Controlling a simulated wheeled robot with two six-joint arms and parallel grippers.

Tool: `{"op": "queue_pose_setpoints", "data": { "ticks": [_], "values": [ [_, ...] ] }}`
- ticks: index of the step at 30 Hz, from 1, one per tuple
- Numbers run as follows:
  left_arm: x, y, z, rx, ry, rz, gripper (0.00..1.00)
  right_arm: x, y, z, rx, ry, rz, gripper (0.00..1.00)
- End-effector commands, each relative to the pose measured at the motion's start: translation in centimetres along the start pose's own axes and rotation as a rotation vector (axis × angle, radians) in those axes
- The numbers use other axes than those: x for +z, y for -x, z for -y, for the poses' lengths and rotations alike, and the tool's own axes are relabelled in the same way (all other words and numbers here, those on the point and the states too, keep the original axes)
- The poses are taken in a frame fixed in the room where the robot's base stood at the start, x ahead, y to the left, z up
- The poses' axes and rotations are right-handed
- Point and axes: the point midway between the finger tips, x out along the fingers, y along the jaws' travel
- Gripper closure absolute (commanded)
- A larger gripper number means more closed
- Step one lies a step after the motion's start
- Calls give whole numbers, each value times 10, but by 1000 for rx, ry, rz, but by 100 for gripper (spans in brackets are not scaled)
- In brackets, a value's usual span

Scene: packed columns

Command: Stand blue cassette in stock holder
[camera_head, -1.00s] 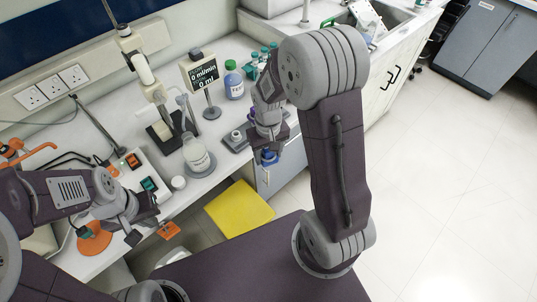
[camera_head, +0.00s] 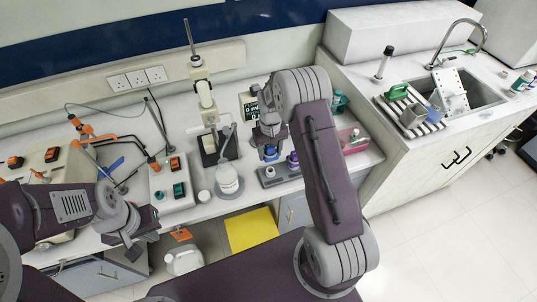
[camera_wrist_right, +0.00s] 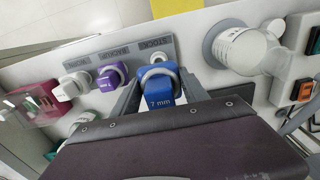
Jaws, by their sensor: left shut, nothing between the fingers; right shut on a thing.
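My right gripper (camera_wrist_right: 159,95) is shut on the blue cassette (camera_wrist_right: 160,92), marked "7 mm", which also shows in the head view (camera_head: 270,153). The cassette is held over the grey holder (camera_wrist_right: 117,57), at the end labelled STOCK. A pale round ring (camera_wrist_right: 157,58) shows just behind it there. I cannot tell whether the cassette touches the holder. A purple cassette (camera_wrist_right: 111,77) stands at BACKUP and a white one (camera_wrist_right: 75,86) at the end beside it. My left gripper (camera_head: 136,243) is shut and empty at the bench's front edge.
A pink box (camera_head: 352,140) stands beyond the other end. A yellow panel (camera_head: 252,229) lies below the bench front. A sink (camera_head: 478,92) and drying rack (camera_head: 410,108) are at the right.

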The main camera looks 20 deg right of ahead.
Motion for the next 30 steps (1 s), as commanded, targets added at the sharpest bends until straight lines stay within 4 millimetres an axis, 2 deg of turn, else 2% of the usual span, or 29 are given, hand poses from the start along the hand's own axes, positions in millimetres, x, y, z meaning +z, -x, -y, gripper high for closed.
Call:
{"op": "queue_pose_setpoints", "data": {
  "ticks": [13,30],
  "values": [
    [0,5,0,0,0,1,100,-2,0,-2,0,-2,-1,100],
    [4,-34,1,0,0,0,100,-2,-57,-2,0,-2,-1,100]
  ]
}}
